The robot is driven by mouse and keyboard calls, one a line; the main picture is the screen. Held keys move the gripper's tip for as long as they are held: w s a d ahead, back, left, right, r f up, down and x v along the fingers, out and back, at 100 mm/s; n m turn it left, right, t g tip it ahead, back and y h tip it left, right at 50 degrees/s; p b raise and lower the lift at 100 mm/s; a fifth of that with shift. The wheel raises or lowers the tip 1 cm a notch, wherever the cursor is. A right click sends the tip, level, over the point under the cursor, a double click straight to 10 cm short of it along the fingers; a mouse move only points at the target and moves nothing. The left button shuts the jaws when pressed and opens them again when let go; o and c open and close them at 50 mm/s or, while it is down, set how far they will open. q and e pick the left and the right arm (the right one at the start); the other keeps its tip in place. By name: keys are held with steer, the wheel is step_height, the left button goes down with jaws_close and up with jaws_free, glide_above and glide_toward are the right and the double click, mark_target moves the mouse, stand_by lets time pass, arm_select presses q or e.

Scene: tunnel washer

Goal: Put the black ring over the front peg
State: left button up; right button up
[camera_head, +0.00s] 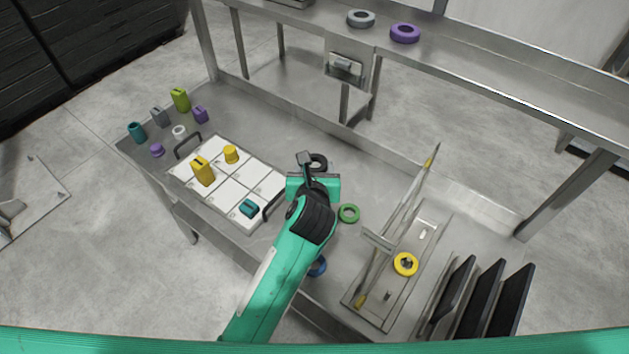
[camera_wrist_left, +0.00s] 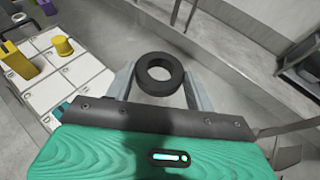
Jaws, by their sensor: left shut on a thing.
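The black ring (camera_head: 319,161) is between the fingers of my left gripper (camera_head: 312,167), over the steel table. It also shows in the left wrist view (camera_wrist_left: 158,73), with one finger on each side of it. My left gripper is shut on it. A steel base plate (camera_head: 366,300) at the right of the table carries a row of pegs. The near peg (camera_head: 388,296) is bare, the middle one has a yellow ring (camera_head: 405,264) around it, and the far peg (camera_head: 423,234) is bare. My right gripper is not in view.
A green ring (camera_head: 349,213) lies between my gripper and the base plate. A blue ring (camera_head: 317,267) is partly hidden by my arm. A long bar (camera_head: 406,212) slants beside the pegs, and dark upright plates (camera_head: 484,296) stand right. A white tray (camera_head: 217,194) holds blocks at left.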

arm_select(q)
steer(key=shift+r, duration=0.6)
steer(key=s+a, duration=0.6)
steer(key=a, duration=0.4)
steer(key=s+a+r, duration=0.1)
steer(key=s+a, duration=0.5)
steer(key=a, duration=0.5)
steer(key=shift+a+r, duration=0.15)
steer(key=shift+r, duration=0.1)
steer(key=shift+w, duration=0.15)
